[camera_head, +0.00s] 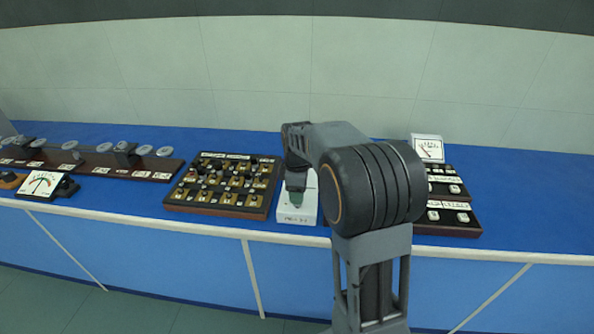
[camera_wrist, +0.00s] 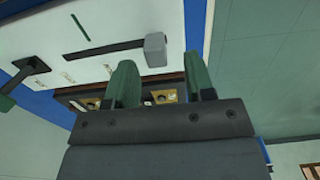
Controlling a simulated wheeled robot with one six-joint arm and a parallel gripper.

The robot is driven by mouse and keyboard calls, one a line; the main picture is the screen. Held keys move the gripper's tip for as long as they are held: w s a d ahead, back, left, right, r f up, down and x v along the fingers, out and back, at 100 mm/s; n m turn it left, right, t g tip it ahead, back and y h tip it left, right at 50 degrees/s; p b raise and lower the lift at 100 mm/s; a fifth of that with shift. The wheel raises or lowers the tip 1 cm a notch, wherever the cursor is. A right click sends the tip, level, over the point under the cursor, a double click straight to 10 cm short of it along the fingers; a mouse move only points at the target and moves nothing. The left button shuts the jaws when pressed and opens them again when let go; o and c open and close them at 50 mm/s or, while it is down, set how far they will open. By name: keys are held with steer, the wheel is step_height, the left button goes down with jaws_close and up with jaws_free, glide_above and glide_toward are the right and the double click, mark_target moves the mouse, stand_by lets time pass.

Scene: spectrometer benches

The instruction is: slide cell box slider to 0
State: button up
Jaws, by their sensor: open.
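The white cell box (camera_head: 297,214) stands on the blue bench in the head view, with small dark lettering on its front. In the wrist view the box face (camera_wrist: 100,30) has a dark straight slot (camera_wrist: 104,51). A grey block-shaped slider knob (camera_wrist: 155,50) sits at the slot's right end. My gripper (camera_wrist: 159,62) is open, its two green fingers apart. The knob appears between and just beyond the fingertips; whether they touch it I cannot tell. In the head view my gripper (camera_head: 295,194) is over the box and hides part of it. The scale marks are too small to read.
A board of brass-and-black blocks (camera_head: 224,185) lies close left of the box. A dark panel with a dial meter (camera_head: 428,149) stands to the right, partly behind my arm. A long rail with discs (camera_head: 90,160) and another meter (camera_head: 42,184) are far left. Bare bench lies at right.

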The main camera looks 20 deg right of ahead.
step_height(320, 180, up, 10)
steer(key=shift+r, duration=0.25)
stand_by(0.6)
steer(key=s+a+f+m+t+p, duration=0.1)
steer(key=s+a+f+m, duration=0.1)
steer(key=s+m, duration=0.4)
steer(key=s+a+f+m+t+p, duration=0.1)
steer(key=s+a+m, duration=0.4)
steer(key=s, duration=0.7)
steer(key=shift+s+f+m+t, duration=0.15)
steer(key=shift+f+m+t, duration=0.35)
steer(key=shift+f+t, duration=0.3)
steer(key=shift+d, duration=0.1)
